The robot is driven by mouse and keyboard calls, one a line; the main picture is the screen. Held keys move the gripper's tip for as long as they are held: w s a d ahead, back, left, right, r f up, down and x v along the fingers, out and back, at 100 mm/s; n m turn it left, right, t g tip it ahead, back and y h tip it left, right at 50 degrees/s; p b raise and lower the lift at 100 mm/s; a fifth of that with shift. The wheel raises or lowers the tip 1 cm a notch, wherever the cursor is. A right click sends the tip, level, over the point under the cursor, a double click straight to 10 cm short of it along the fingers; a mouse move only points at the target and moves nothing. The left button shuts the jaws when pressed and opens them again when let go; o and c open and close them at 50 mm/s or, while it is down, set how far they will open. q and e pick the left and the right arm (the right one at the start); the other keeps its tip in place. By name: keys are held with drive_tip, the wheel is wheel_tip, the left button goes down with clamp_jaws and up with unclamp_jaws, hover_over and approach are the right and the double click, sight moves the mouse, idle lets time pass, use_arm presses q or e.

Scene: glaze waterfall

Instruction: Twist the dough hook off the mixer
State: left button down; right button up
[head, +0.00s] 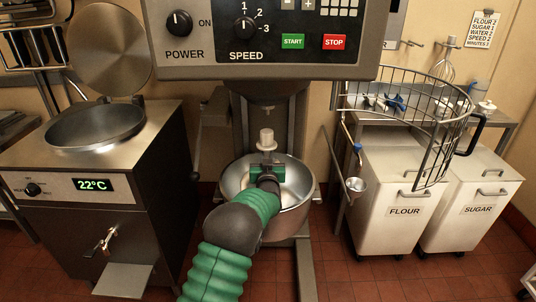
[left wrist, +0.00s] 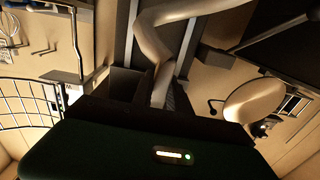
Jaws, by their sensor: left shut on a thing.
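The mixer (head: 262,52) stands in the middle, its control panel at the top and a short drive shaft (head: 267,103) beneath. The pale dough hook (head: 266,139) shows its upper end below the shaft, with a gap seen between them in the head view. My left gripper (head: 266,172) is shut on the hook, over the steel bowl (head: 296,190). In the left wrist view the curved beige hook (left wrist: 160,40) runs down to the dark gripper. The hook's lower part is hidden by my gripper and arm in the head view. My right gripper is out of view.
The wire bowl guard (head: 430,95) is swung out to the right. Flour (head: 400,235) and sugar (head: 468,232) bins stand right of the mixer. A steel cooker (head: 90,185) with raised lid (head: 108,45) stands left. The red tile floor is open in front.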

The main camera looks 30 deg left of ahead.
use_arm(q)
drive_tip(key=shift+s+d+r, duration=0.2)
drive_tip(key=shift+s+d, duration=0.1)
drive_tip(key=shift+s, duration=0.4)
drive_tip(key=shift+s+d+r, duration=0.15)
drive_tip(key=shift+s+d, duration=0.15)
drive_tip(key=shift+s, duration=0.35)
drive_tip(key=shift+p+v, duration=0.5)
drive_tip(key=shift+v, duration=0.55)
drive_tip(key=r+p+v, duration=0.2)
drive_tip(key=p+v, duration=0.1)
drive_tip(key=v, duration=0.9)
drive_tip(key=shift+r, duration=0.4)
drive_tip(key=shift+s, duration=0.15)
